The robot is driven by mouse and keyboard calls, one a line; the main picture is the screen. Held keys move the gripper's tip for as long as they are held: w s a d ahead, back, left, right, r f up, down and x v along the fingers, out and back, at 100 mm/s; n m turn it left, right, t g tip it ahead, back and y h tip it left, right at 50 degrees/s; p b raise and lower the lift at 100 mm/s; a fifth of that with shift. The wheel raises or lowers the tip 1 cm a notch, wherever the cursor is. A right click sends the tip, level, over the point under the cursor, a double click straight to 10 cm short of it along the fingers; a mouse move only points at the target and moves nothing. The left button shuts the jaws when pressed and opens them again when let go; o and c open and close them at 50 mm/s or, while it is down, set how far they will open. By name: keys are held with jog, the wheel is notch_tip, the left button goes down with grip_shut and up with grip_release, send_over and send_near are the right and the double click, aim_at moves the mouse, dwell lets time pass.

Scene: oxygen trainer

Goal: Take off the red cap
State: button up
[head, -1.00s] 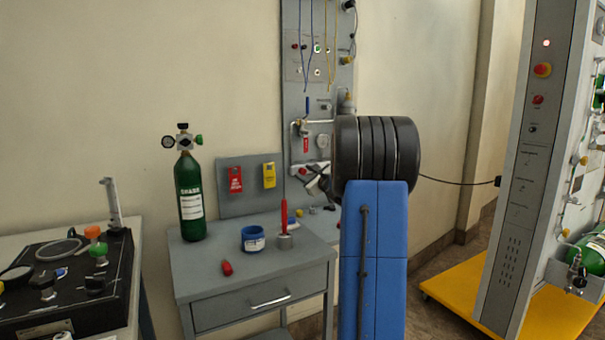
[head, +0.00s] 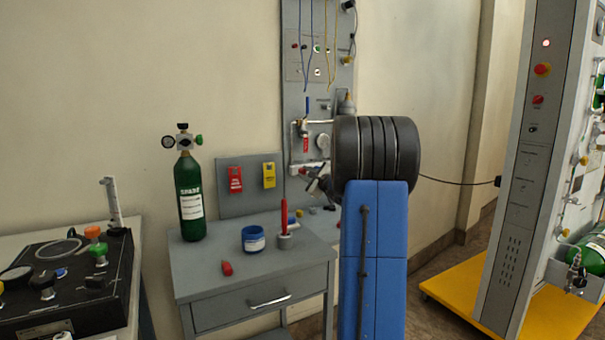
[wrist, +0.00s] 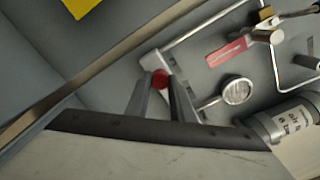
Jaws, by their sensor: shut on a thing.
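The red cap (wrist: 160,79) shows as a small round red end between my fingertips in the wrist view. My gripper (wrist: 161,84) is shut on it. The cap is close to the pale end fitting of a bent pipe (wrist: 196,27); I cannot tell whether they touch. In the head view my gripper (head: 312,172) is in front of the grey wall panel, above the back right of the grey table, and partly hidden by my arm. The cap is not clear there.
A red-handled valve (wrist: 228,52) and a round gauge (wrist: 237,91) are close to my gripper. The grey table (head: 205,285) holds a green cylinder (head: 190,195), a blue tub (head: 253,240) and a red screwdriver (head: 284,218). A yellow tag (head: 269,175) hangs behind it.

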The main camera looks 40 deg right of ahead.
jog(key=shift+n, duration=1.8)
jog(key=shift+n, duration=1.7)
jog(key=shift+n, duration=1.7)
